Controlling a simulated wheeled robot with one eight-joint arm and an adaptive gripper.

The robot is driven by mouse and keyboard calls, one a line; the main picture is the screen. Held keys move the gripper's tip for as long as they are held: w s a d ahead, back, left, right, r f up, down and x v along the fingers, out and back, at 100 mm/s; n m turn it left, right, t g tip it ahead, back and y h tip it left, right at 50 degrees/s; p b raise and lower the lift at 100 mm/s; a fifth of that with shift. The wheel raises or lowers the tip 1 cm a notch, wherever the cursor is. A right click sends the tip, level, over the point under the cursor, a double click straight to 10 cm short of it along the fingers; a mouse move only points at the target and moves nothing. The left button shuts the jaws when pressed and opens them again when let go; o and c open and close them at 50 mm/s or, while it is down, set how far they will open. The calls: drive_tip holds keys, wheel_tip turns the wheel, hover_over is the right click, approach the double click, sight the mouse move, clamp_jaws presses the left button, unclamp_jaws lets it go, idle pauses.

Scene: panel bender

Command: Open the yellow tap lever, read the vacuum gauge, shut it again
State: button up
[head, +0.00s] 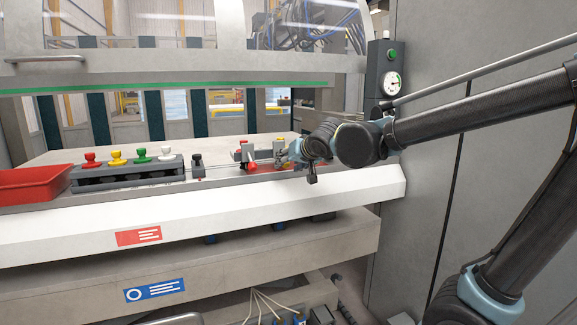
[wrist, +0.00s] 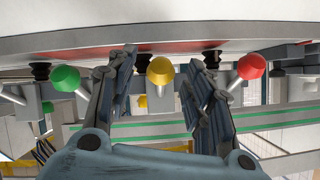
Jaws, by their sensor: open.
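In the wrist view the yellow tap lever (wrist: 159,71) with its round knob stands between my two fingers. My gripper (wrist: 162,62) is open, one finger on each side of the knob with gaps showing. In the head view my gripper (head: 297,153) is at the right end of the row of taps. A small yellow part (head: 280,139) shows just left of it, and the rest of that tap is partly hidden. The vacuum gauge (head: 391,83) has a white dial on a dark post at the right. Its needle is too small to read.
A green-knobbed lever (wrist: 66,78) and a red-knobbed lever (wrist: 251,67) flank the yellow one closely. The red lever (head: 248,164) shows in the head view. A red tray (head: 38,185) and a rack of coloured knobs (head: 128,172) stand left on the ledge.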

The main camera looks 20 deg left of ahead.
drive_tip(key=v, duration=1)
drive_tip(key=shift+d, duration=0.2)
